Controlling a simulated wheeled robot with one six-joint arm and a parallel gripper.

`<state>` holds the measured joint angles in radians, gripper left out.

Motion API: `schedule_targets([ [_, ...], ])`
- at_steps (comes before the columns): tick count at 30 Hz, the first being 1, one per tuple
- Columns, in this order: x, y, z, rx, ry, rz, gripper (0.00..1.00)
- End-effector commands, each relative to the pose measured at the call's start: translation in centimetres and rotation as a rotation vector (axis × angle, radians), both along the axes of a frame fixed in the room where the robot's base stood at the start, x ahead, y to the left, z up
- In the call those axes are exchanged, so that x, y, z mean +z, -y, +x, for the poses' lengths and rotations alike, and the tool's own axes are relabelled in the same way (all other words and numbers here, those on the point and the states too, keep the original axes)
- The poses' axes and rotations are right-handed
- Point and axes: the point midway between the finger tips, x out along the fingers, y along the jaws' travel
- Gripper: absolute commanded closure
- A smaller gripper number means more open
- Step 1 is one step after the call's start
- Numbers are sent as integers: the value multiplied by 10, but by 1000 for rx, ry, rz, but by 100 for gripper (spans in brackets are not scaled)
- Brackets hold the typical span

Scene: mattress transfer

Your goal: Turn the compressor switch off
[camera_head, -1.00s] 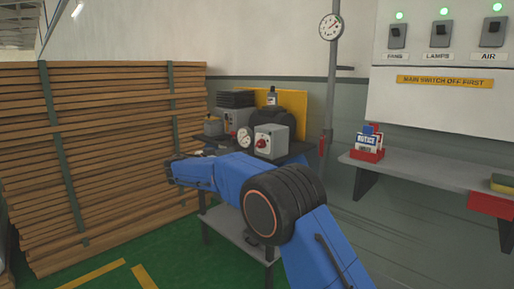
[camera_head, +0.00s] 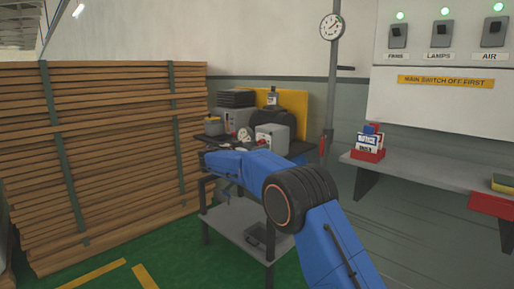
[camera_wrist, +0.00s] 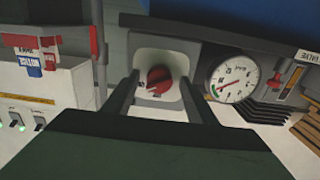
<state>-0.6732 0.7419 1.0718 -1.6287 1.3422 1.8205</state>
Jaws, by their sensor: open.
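The compressor switch is a red rotary knob (camera_wrist: 158,80) on a pale plate on a grey box. The box (camera_head: 273,135) also shows on the bench in the head view, its lower part behind my blue arm. In the wrist view my gripper (camera_wrist: 159,85) is open, its two dark fingers on either side of the knob in the picture. I cannot tell whether they touch it. No object shows between the fingers other than the knob. My gripper is not clear in the head view.
A round gauge (camera_wrist: 234,79) sits right beside the switch box in the wrist view. The bench has a lower shelf (camera_head: 240,235). Stacked planks (camera_head: 110,150) stand left. A wall panel (camera_head: 440,60) has several switches with green lights, and a shelf (camera_head: 440,175) runs below it.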

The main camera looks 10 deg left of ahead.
Motion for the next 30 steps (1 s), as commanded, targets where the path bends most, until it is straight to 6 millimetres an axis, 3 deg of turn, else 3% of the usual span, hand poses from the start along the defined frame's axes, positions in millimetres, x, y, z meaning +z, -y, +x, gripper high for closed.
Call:
schedule_targets([
  [6,0,0,0,0,0,0,48],
  [11,0,0,0,0,0,0,87],
  [12,0,0,0,0,0,0,89],
  [23,0,0,0,-1,-31,-39,89],
  [30,0,1,0,-1,-124,-157,89],
])
